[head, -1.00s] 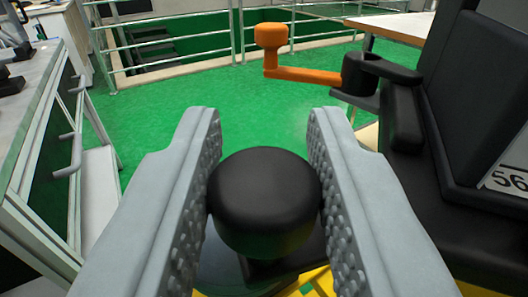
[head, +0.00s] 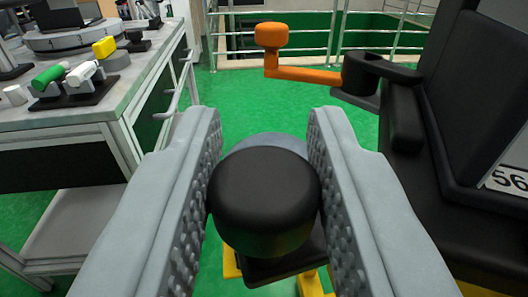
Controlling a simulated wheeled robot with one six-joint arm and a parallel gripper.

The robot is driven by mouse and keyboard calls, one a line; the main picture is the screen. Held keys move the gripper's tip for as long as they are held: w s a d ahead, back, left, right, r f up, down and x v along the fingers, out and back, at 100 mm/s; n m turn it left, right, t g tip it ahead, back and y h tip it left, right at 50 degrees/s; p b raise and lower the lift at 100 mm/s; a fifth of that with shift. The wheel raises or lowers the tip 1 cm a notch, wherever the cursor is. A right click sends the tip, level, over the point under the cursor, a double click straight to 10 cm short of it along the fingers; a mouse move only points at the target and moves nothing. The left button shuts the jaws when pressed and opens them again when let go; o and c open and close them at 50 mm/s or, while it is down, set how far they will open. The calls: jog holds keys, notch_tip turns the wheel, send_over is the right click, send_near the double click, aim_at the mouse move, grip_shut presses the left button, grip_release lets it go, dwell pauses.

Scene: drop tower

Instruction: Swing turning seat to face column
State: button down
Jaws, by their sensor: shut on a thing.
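The turning seat (head: 482,110) is black, at the right, with a tall back and a white label reading "56" at the picture's edge. An orange crank-like handle (head: 305,73) sticks out from a black arm on its far side. My gripper (head: 264,190) is shut on a round black knob (head: 264,195) low in the middle, one ribbed finger pressing each side. The knob sits over a dark arm or plate, with yellow parts beneath. How it joins the seat is partly hidden. I cannot make out a column facing the seat.
A grey workbench (head: 75,115) stands close on the left, with a handrail along its side and green, white and yellow items on top. A metal railing (head: 290,42) runs across the back. Green floor (head: 240,98) is clear between bench and seat.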

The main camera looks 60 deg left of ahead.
jog(key=shift+d, duration=0.25)
dwell(0.3)
jog(key=c, duration=1.1)
grip_release()
jog(key=shift+c, duration=0.2)
jog(key=shift+d, duration=0.1)
jog(key=v, duration=1.7)
jog(key=shift+o, duration=0.3)
jog(key=shift+d, duration=0.15)
